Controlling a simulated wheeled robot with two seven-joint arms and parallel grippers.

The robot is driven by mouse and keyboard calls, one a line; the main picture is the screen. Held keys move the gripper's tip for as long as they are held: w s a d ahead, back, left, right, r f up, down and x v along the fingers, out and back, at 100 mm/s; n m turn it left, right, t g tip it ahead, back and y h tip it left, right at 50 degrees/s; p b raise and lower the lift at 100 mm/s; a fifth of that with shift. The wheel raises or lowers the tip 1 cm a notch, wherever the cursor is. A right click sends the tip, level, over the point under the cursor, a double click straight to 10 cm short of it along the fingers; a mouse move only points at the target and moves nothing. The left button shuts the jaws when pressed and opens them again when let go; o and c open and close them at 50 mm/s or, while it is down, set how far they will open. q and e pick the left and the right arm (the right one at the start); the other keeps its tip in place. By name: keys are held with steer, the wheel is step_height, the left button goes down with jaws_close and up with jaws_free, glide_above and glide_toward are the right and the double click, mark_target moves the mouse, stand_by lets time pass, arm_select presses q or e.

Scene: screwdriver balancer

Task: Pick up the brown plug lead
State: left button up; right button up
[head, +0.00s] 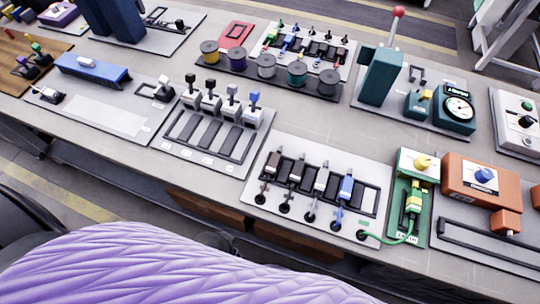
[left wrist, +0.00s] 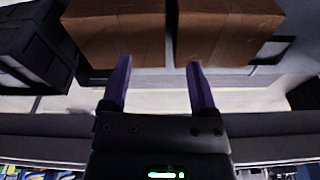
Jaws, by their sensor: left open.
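The brown plug lead (head: 273,162) is on a white board (head: 375,162) in the front middle of the head view. Its brown plug rests at the leftmost black slot, and its lower end is at a round black socket (head: 260,198) near the board's front edge. Beige, white and blue plug leads (head: 346,188) stand in a row to its right. My left gripper (left wrist: 158,75) shows only in the left wrist view. Its two purple fingers are apart with nothing between them, and no plug lead is near it there. My right gripper is in neither view.
A green board (head: 408,215) with a green lead stands right of the white board. A board with several levers (head: 212,135) stands to its left, and coloured spools (head: 266,66) lie behind. Brown boxes (left wrist: 230,30) show ahead of the left gripper. The table's front edge is near the boards.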

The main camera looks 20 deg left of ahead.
arm_select(q)
steer(key=w+d+r+h, duration=0.1)
steer(key=w+d+r, duration=0.25)
steer(key=r, duration=0.25)
steer(key=w+d+r+m+h, duration=0.1)
steer(key=w+d+r, duration=0.25)
steer(key=r, duration=0.35)
steer(key=w+d+r+h, duration=0.1)
steer(key=w+d+r, duration=0.2)
steer(key=w+r, duration=0.25)
steer(key=n+g+y, duration=0.2)
steer(key=n+y, duration=0.1)
glide_toward(272, 165)
steer(key=shift+s+d, duration=0.5)
steer(key=shift+s, duration=0.25)
steer(key=shift+w+a+f, duration=0.1)
steer(key=shift+a+f, duration=0.1)
steer(key=f+b, duration=0.1)
steer(key=f, duration=0.2)
steer(key=f+b, duration=0.2)
steer(key=f, duration=0.1)
steer(key=w+f+b, duration=0.1)
steer(key=f+b, duration=0.1)
steer(key=f, duration=0.1)
steer(key=shift+w+a+f, duration=0.1)
steer(key=shift+a+f, duration=0.1)
steer(key=shift+c, duration=0.3)
jaws_close()
